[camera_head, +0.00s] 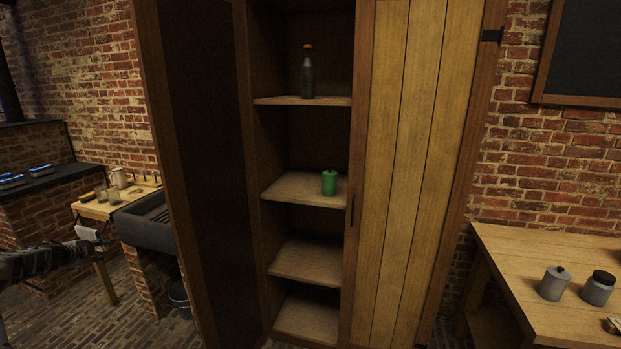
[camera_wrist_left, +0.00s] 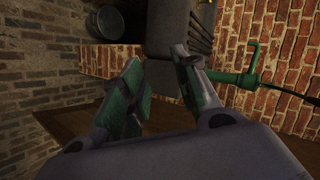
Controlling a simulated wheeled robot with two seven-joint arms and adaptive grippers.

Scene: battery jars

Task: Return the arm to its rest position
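My left arm comes in from the left edge of the head view, low down, with its left gripper (camera_head: 92,238) in front of the wooden side table and apart from the cabinet. In the left wrist view the fingers of this gripper (camera_wrist_left: 157,68) stand apart with nothing held between them. A green jar (camera_head: 329,183) stands upright on a middle shelf of the open cabinet (camera_head: 290,189). My right gripper is not in view.
A dark bottle (camera_head: 308,76) stands on the shelf above the green jar. A dark sink (camera_head: 148,222) and a small wooden table (camera_head: 93,208) with cups are at the left.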

